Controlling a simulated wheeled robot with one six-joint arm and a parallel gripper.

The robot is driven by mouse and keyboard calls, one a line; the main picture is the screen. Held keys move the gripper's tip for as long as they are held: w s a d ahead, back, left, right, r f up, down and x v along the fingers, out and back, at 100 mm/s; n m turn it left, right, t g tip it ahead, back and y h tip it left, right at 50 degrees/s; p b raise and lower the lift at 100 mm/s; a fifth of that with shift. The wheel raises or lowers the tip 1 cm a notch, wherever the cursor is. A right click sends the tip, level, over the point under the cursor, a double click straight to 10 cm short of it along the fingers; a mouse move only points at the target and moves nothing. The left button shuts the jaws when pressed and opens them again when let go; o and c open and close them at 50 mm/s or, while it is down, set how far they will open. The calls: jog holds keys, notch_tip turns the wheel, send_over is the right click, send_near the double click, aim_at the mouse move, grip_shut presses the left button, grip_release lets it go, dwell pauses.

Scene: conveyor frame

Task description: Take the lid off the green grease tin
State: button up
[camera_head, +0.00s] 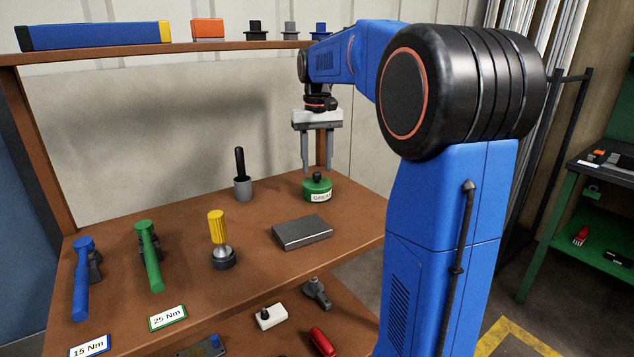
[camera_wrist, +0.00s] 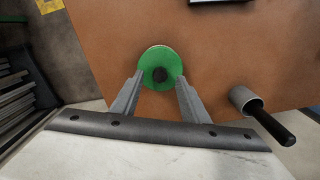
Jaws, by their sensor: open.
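The green grease tin (camera_head: 317,190) stands upright on the brown shelf, toward its back right, with a white label on its front. Its green lid (camera_wrist: 154,58) is on the tin and has a dark knob (camera_head: 317,177) in the middle. The knob also shows in the wrist view (camera_wrist: 160,75). My gripper (camera_head: 318,168) points down above the tin, open and empty. In the wrist view my gripper's two fingers (camera_wrist: 157,84) frame the near part of the lid. From these views I cannot tell the exact height of the fingertips over the knob.
A grey cup with a black handle (camera_head: 243,187) stands left of the tin. A flat grey metal block (camera_head: 302,233) lies in front of it. An upper shelf (camera_head: 120,51) runs behind.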

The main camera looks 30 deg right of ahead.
aim_at(317, 178)
jog(key=shift+f, duration=1.4)
jog(key=shift+c, duration=0.2)
grip_shut()
jog(key=shift+r, duration=0.15)
